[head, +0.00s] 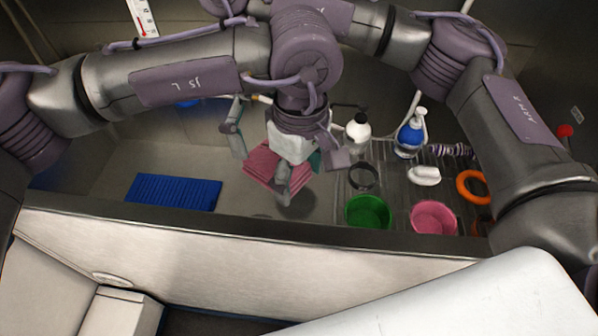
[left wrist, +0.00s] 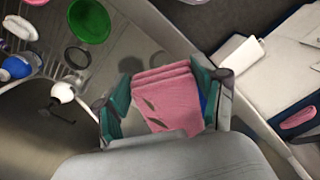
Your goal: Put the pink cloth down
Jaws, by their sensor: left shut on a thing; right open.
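The pink cloth (head: 262,164) is a folded, layered stack inside the metal tub. My left gripper (head: 299,172) is shut on it, with one finger on each side. In the left wrist view the cloth (left wrist: 168,98) sits between the teal finger pads of my left gripper (left wrist: 163,103). A dark shadow lies on the tub floor beside it, and the cloth appears to be above the floor. My right gripper (head: 234,135) is mostly hidden behind my left arm. One grey finger shows left of the cloth, apart from it, and this gripper is open.
A blue ribbed mat (head: 173,191) lies left in the tub. A green bowl (head: 368,212), pink bowl (head: 433,217), black ring (head: 363,177), blue bottle (head: 410,135), white bottle (head: 358,128) and orange ring (head: 474,187) stand right. The tub's front wall (head: 240,250) is near.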

